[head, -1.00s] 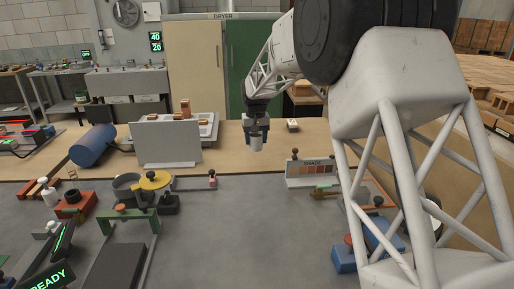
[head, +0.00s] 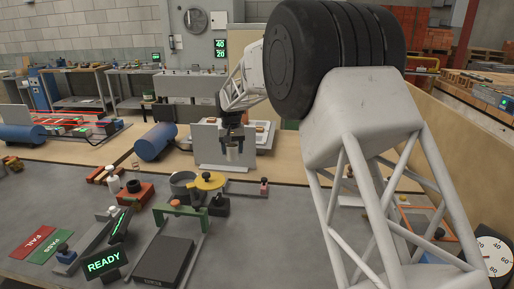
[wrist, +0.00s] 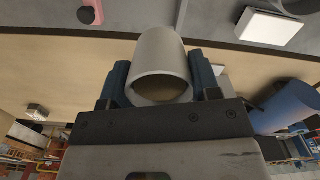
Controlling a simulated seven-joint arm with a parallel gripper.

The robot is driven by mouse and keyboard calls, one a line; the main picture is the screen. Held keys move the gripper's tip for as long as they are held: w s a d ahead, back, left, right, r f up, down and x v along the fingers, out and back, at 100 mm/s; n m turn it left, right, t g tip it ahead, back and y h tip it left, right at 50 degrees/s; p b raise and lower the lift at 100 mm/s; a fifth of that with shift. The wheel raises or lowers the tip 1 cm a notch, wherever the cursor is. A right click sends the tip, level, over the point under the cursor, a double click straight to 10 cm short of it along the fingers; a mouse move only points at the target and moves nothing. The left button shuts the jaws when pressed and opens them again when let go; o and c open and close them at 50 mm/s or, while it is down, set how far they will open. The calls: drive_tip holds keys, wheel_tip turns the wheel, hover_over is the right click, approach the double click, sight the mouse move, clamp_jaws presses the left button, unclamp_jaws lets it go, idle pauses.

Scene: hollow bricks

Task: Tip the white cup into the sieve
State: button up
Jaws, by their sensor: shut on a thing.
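My gripper (head: 232,140) is shut on the white cup (head: 232,154), which looks upright in the head view. In the wrist view the cup (wrist: 160,52) sits between the two blue-grey fingers of my gripper (wrist: 160,78). Its mouth faces the camera and something tan shows inside. A round grey vessel (head: 181,184), which looks like the sieve, stands on the grey table to the left of and nearer than the cup. A yellow disc (head: 207,181) is beside it. The cup is apart from the vessel; the vessel's inside is hard to see.
An upright grey panel (head: 222,163) stands just behind the cup. A blue cylinder (head: 155,142) lies to the left. A green frame (head: 180,213) and a dark plate (head: 163,261) are nearer. Bare grey table (head: 265,235) lies to their right.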

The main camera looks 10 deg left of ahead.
drive_tip(key=shift+n, duration=0.6)
drive_tip(key=s+a, duration=0.1)
drive_tip(key=a, duration=0.4)
drive_tip(key=s+a, duration=0.2)
drive_tip(key=a, duration=0.3)
drive_tip(key=s+a, duration=0.2)
drive_tip(key=a, duration=0.2)
drive_tip(key=shift+s+a+f, duration=0.1)
drive_tip(key=shift+a+f, duration=0.2)
drive_tip(key=shift+a, duration=0.1)
drive_tip(key=shift+f+t, duration=0.15)
drive_tip(key=shift+t, duration=0.15)
drive_tip(key=shift+s+a+f+t+h, duration=0.1)
drive_tip(key=shift+s+a+t+h, duration=0.4)
drive_tip(key=shift+t+h, duration=1.8)
drive_tip(key=shift+s+a+f+t+h, duration=0.15)
drive_tip(key=shift+s+t+h, duration=0.75)
drive_tip(key=shift+t, duration=2.55)
drive_tip(key=shift+s+a+f+t+h, duration=0.1)
drive_tip(key=shift+s+a+t+h, duration=0.25)
drive_tip(key=shift+t+h, duration=2.05)
drive_tip(key=shift+r+t+y, duration=0.1)
drive_tip(key=shift+t+y, duration=0.35)
drive_tip(key=shift+y, duration=0.05)
drive_tip(key=shift+w+r, duration=0.1)
wheel_tip(320, 180, up, 7)
drive_tip(key=g+y, duration=0.4)
drive_tip(key=g, duration=0.4)
drive_tip(key=shift+w+d+r+y, duration=0.2)
drive_tip(key=shift+y, duration=0.1)
